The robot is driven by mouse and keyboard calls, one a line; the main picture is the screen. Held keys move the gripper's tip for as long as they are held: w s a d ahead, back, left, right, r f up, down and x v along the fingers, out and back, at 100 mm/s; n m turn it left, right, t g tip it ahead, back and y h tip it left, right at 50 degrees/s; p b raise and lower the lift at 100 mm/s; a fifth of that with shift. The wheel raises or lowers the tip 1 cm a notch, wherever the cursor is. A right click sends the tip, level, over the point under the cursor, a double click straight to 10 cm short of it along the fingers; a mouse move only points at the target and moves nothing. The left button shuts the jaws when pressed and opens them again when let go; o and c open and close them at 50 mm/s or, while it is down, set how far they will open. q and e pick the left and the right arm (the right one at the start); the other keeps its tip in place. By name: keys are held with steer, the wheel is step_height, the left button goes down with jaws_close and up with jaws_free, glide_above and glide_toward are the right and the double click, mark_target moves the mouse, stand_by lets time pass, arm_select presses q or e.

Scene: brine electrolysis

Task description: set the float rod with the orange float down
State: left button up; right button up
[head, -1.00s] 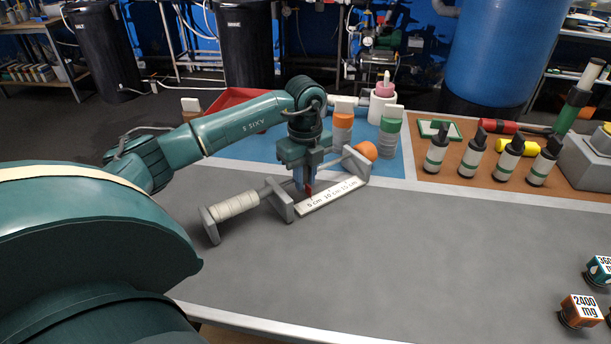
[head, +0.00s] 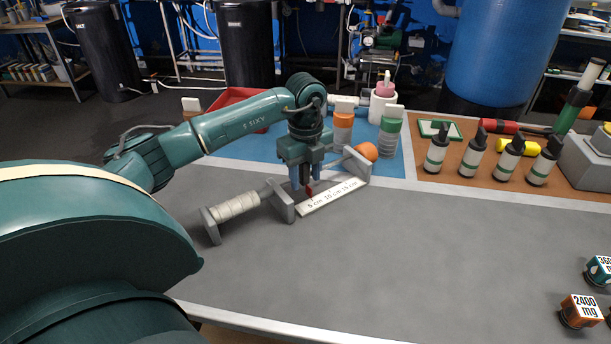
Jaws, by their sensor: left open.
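The float rod's orange float (head: 366,152) shows at the right end of a grey stand (head: 283,207). The rod (head: 340,162) runs left from the float along the stand, and its middle is hidden behind my left gripper. A cream wrapped handle (head: 236,206) lies at the left end of the stand. A white scale strip (head: 333,196) marked in cm lies at the stand's front. My left gripper (head: 303,190) points down over the stand, open, with a small red piece (head: 309,190) at its fingers. My right gripper is not in view.
Several dark-capped bottles (head: 470,155) stand on the brown mat (head: 431,176) at right. The grey table's middle front (head: 380,265) is clear.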

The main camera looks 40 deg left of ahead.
arm_select(q)
step_height(320, 180, up, 12)
steer(key=shift+f, duration=0.25)
stand_by(0.6)
